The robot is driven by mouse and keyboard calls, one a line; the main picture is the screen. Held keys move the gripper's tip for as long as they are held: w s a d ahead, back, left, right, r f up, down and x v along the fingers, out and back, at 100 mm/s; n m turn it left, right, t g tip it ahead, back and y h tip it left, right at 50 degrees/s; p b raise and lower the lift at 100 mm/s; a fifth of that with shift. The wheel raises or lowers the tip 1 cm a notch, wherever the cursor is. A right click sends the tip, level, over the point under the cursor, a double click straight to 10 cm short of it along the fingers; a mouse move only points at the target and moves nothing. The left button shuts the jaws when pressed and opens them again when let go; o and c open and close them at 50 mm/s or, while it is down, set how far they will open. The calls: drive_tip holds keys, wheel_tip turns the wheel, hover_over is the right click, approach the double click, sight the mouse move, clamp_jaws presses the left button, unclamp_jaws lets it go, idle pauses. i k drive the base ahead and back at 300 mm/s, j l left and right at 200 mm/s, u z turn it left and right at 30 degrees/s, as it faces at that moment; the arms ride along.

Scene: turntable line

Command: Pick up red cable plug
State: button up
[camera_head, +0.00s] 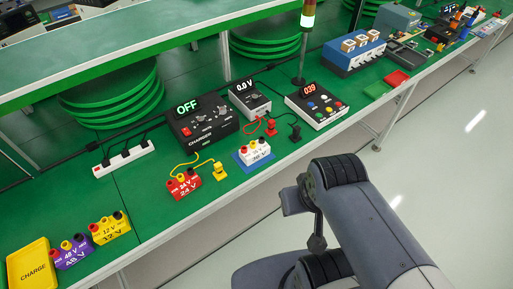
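The red cable plug (270,127) sits on the green bench top, to the right of the white 36 V block (254,152) on its blue base. A red cable (252,128) curls from beside the plug toward the small meter reading 0.0 V (249,98). A black plug (295,133) on a black lead stands a little to the right. My grey arm fills the lower right, in front of the bench and apart from the plug. My gripper's fingers cannot be made out.
A charger reading OFF (203,122) and a button panel reading 039 (316,107) stand behind. A red 24 V block (184,184) and a yellow plug (220,172) are to the left. A signal pole (302,55) rises behind the panel. Floor in front looks clear.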

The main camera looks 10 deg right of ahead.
sight(271, 123)
drive_tip(key=i+l+u, duration=0.1)
drive_tip(key=i+l, duration=0.25)
drive_tip(key=i, duration=0.2)
drive_tip(key=i+l+u, duration=0.15)
drive_tip(key=i+l, duration=0.2)
drive_tip(key=i, duration=0.15)
